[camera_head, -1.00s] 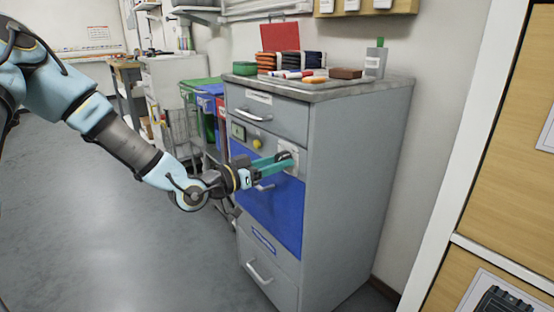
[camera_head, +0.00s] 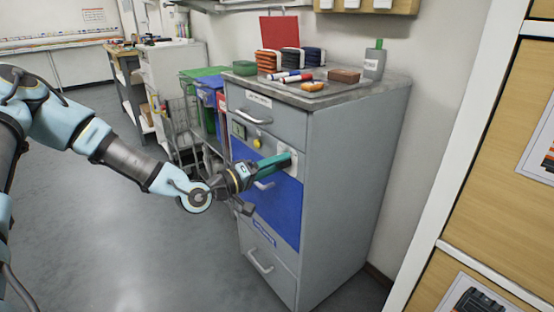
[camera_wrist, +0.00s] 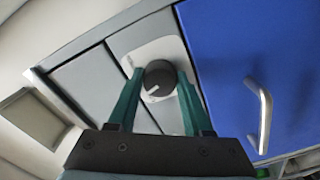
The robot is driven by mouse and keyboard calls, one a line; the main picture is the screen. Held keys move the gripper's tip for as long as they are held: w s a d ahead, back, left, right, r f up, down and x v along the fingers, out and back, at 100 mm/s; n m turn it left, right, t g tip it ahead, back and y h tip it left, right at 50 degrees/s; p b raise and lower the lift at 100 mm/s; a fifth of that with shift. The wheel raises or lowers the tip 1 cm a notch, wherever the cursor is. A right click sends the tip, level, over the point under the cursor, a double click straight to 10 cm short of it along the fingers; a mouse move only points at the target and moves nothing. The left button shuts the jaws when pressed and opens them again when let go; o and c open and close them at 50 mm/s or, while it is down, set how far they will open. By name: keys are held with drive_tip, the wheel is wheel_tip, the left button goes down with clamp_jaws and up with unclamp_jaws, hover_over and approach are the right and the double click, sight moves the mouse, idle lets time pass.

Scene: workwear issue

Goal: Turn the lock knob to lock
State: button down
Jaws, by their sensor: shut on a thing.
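The lock knob (camera_wrist: 159,78) is a dark round knob with a white pointer line, on a pale plate (camera_wrist: 164,53) in the wrist view. My gripper (camera_wrist: 160,88) has its two green fingers on either side of the knob and is shut on it. The pointer line slants toward the lower left in the wrist view. In the head view my gripper (camera_head: 284,161) reaches the pale plate on the front of the grey cabinet (camera_head: 345,190), and its fingers hide the knob. Any lock markings are too small to read.
A blue drawer (camera_head: 275,205) with a handle (camera_wrist: 265,110) lies beside the plate. A yellow button (camera_head: 258,142) is left of my gripper. Open floor lies left.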

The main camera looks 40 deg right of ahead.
drive_tip(key=n+p, duration=0.1)
drive_tip(key=n, duration=0.4)
drive_tip(key=shift+n, duration=0.3)
idle(0.5)
drive_tip(key=shift+c, duration=1.6)
unclamp_jaws()
drive_tip(key=a, duration=1.1)
drive_tip(key=shift+w+b, duration=0.3)
drive_tip(key=shift+w, duration=0.05)
drive_tip(key=shift+d, duration=0.1)
